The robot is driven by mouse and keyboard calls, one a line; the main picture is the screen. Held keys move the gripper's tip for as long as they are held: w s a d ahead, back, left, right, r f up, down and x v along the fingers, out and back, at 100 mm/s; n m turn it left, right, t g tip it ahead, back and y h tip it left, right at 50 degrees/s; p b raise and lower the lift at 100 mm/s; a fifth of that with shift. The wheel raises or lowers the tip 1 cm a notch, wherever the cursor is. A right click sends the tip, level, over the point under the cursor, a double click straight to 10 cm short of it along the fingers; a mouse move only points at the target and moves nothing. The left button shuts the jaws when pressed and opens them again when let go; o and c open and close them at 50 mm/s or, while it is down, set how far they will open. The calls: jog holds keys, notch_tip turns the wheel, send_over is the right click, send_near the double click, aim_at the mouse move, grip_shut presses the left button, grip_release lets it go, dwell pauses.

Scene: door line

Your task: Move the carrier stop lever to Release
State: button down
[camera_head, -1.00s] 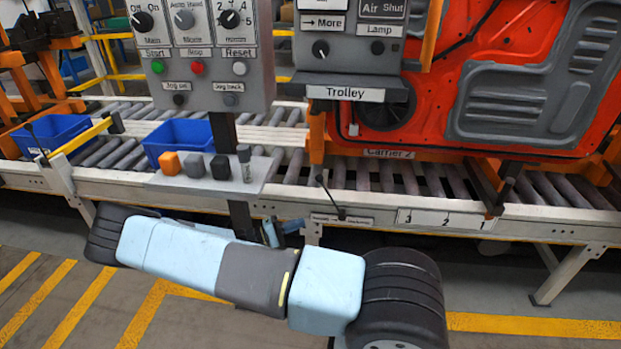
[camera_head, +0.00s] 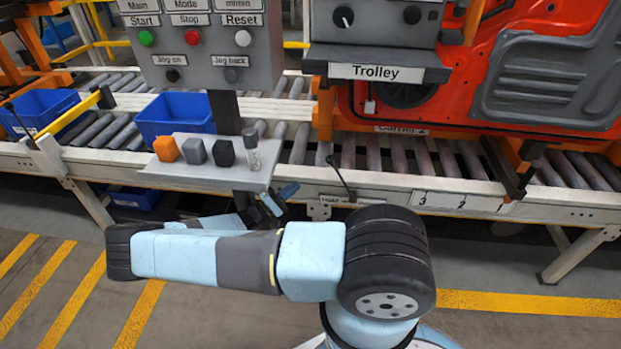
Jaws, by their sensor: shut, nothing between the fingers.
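A thin black lever (camera_head: 341,176) with a dark knob stands on the conveyor's front rail, leaning up to the left. The small label plate (camera_head: 338,200) at its foot is too small to read and partly covered by the lever's base. My gripper (camera_head: 277,200), with blue fingers, is shut and empty. It shows to the left of the lever and a little lower in the picture, below the right end of the grey shelf, apart from the lever. The red carrier (camera_head: 450,100) hangs over the rollers behind, its label partly hidden.
A grey shelf (camera_head: 180,176) holds an orange block (camera_head: 166,149), dark blocks and a small jar (camera_head: 251,154). Above is the button panel (camera_head: 205,62); right of it is the Trolley panel (camera_head: 376,72). Blue bins (camera_head: 172,117) sit at left. A numbered plate (camera_head: 455,201) lies right of the lever.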

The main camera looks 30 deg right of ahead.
aim_at(342, 179)
jog(key=s+d+r, duration=0.1)
jog(key=d+r, duration=0.1)
jog(key=d, duration=0.3)
jog(key=s+d+r, duration=0.1)
jog(key=d+r, duration=0.2)
jog(key=d, duration=0.3)
jog(key=shift+s+r, duration=0.25)
